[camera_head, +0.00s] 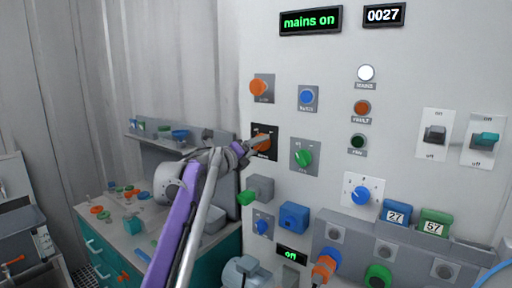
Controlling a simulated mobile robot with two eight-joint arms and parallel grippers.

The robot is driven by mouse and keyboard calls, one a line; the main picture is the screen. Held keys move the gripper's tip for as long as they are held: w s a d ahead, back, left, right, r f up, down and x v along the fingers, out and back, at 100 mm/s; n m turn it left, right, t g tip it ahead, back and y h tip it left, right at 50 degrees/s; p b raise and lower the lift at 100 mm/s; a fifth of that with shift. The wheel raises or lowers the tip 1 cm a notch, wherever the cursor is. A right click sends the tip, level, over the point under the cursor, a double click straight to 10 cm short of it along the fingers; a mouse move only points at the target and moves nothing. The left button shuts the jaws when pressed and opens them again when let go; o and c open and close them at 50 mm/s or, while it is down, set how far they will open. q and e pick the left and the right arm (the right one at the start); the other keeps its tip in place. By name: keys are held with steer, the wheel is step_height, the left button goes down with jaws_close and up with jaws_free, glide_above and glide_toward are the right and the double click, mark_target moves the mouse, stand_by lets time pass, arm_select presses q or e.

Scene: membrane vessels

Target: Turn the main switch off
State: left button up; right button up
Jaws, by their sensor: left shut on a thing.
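The main switch, an orange rotary knob (264,146) on a black plate, sits on the left part of the light wall panel. A display (310,20) above reads "mains on". My left gripper (255,146) reaches in from the left and is shut on the orange knob, hiding part of it. The knob's exact angle and the small markings around it are too fine to read. My right gripper is not in view.
Another orange knob (262,87) is above, with a blue knob (307,97) and a green knob (303,156) to the right. Two toggle switches (435,135) (485,139) are at far right. A bench (130,230) with small parts stands at left.

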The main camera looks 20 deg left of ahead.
arm_select(q)
steer(key=shift+r, duration=0.1)
steer(key=n+p, duration=0.3)
steer(key=n, duration=1.2)
steer(key=shift+r, duration=0.2)
steer(key=shift+n, duration=0.4)
steer(key=o, duration=1.4)
steer(key=shift+c, duration=0.2)
